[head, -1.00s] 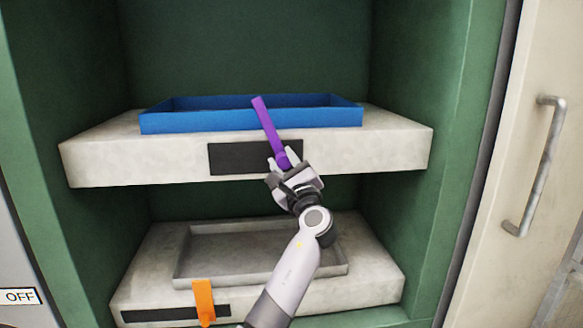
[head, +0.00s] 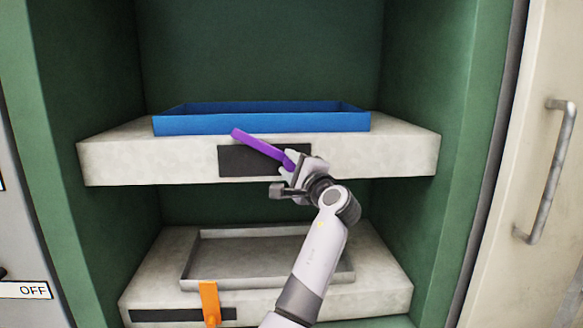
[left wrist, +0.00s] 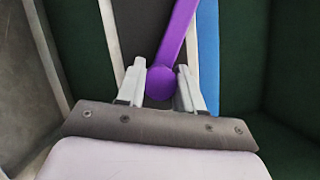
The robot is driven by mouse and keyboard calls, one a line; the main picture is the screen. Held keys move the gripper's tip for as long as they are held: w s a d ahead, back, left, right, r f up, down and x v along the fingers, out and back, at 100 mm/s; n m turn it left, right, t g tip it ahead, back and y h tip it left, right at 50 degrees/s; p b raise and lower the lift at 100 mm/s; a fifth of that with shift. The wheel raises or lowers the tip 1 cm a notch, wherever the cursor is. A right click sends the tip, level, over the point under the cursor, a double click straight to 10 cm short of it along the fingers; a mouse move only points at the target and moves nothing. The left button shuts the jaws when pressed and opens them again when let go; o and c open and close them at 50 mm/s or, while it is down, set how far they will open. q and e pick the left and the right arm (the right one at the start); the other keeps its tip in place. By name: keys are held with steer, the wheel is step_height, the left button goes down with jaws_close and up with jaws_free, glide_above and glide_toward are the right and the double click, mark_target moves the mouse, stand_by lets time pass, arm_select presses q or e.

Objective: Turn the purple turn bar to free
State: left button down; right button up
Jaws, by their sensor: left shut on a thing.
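The purple turn bar (head: 260,146) is on the front of the upper shelf, over a dark plate (head: 238,161). It slants up and to the left from my left gripper, its free end near the blue tray's front wall. My left gripper (head: 290,160) is shut on the bar's lower right end. In the left wrist view, the bar (left wrist: 177,40) runs up from its round purple end, which sits between the two fingers (left wrist: 160,85). My right gripper is not in view.
A blue tray (head: 262,123) sits on the upper shelf (head: 400,155). Below, a grey tray (head: 250,262) lies on the lower shelf, with an orange bar (head: 209,302) at its front. Green walls enclose both sides. A door with a metal handle (head: 548,175) stands at right.

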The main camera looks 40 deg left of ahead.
arm_select(q)
steer(key=n+h, duration=0.1)
steer(key=n, duration=0.2)
steer(key=shift+d+n+g+p, duration=0.1)
steer(key=shift+n+g+p, duration=0.25)
steer(key=shift+n+g, duration=0.05)
steer(key=shift+f+n+h, duration=0.1)
steer(key=shift+n+h, duration=0.4)
steer(key=shift+n, duration=0.2)
steer(key=c, duration=0.7)
jaws_free()
steer(key=shift+c, duration=0.2)
steer(key=v, duration=0.7)
